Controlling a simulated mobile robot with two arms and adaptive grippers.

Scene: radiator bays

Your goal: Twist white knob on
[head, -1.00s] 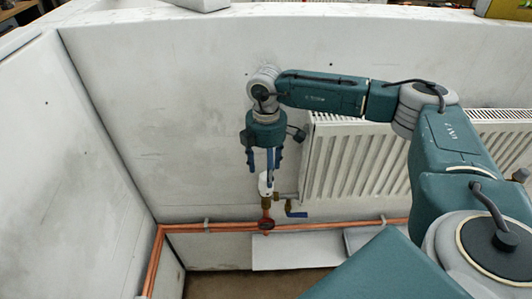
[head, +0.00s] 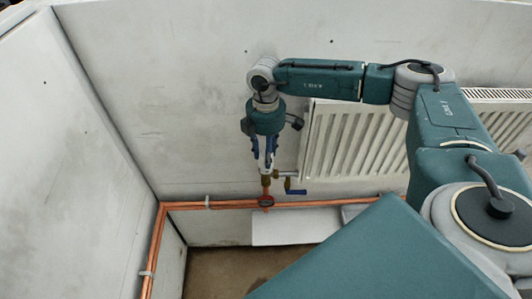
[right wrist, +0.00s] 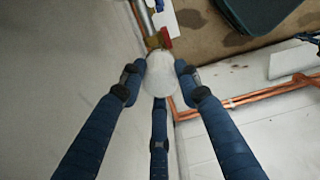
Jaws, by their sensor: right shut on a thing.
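The white knob (right wrist: 160,74) is a round white cap on a brass valve (head: 267,181) at the radiator's lower left corner. My right gripper (head: 264,163) comes down over the knob from above, pointing down. In the right wrist view its blue fingers (right wrist: 160,78) close around the knob from both sides, with a third finger below it in the picture. In the head view the fingers hide most of the knob. I cannot tell how far the knob is turned. My left gripper is in neither view.
The white radiator (head: 365,145) stands right of the valve. A blue lever (head: 296,191) sticks out beside it. A red round handle (head: 265,201) sits below, on copper pipes (head: 230,204) along the wall. A white panel (head: 295,226) lies below the pipes.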

